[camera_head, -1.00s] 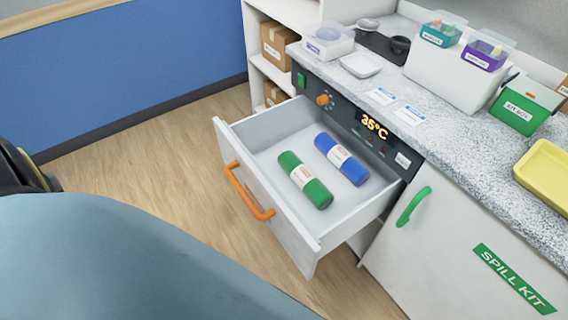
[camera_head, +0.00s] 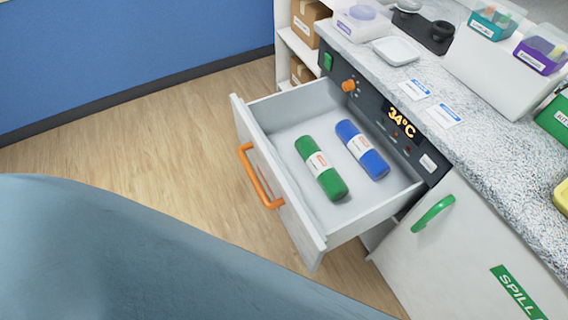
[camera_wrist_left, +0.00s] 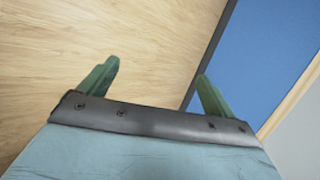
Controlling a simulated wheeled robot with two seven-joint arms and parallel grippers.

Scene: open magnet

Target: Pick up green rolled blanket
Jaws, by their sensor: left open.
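A green rolled blanket (camera_head: 321,168) with a white and orange label lies in the open white drawer (camera_head: 297,232). A blue rolled blanket (camera_head: 362,150) lies beside it, to the right. The drawer has an orange handle (camera_head: 258,178) on its front. In the left wrist view my left gripper (camera_wrist_left: 157,83) is open and empty, its two green fingers spread over wooden floor and a blue wall. Neither blanket shows in that view. My left gripper's fingers do not show in the head view. My right gripper is not in view.
A speckled counter (camera_head: 480,135) above the drawer holds a white dish (camera_head: 396,51), bins and cards. A cabinet door with a green handle (camera_head: 433,213) stands right of the drawer. The wooden floor (camera_head: 170,140) at left is clear.

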